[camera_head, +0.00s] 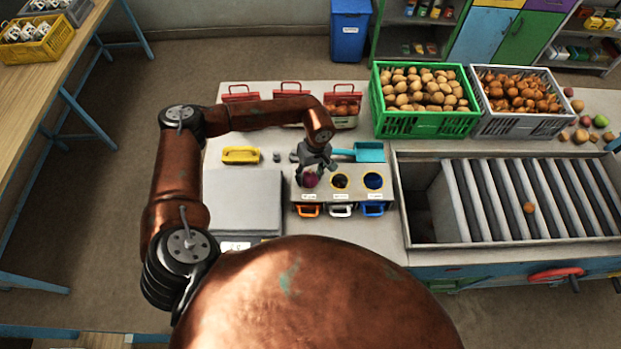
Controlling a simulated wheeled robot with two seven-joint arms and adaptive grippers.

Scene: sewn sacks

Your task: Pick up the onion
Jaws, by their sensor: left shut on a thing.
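My left gripper (312,168) points down over the left opening of a pale box with three round openings (322,195). It is shut on a purple-red round thing that looks like a red onion (310,181), at or just above that opening; I cannot tell how deep it sits. The fingers partly hide it. A single brown-orange onion (529,208) lies on the roller rack at the right, apart from the gripper. More brown onions (520,92) fill a grey crate (517,124) at the back right. My right gripper is not in view.
A green crate of potatoes (422,124) stands beside the grey crate. The roller rack (480,200) fills the right side. A flat grey scale (241,200), a yellow scoop (240,155) and a teal scoop (368,152) lie near the box. Loose produce (581,136) sits far right.

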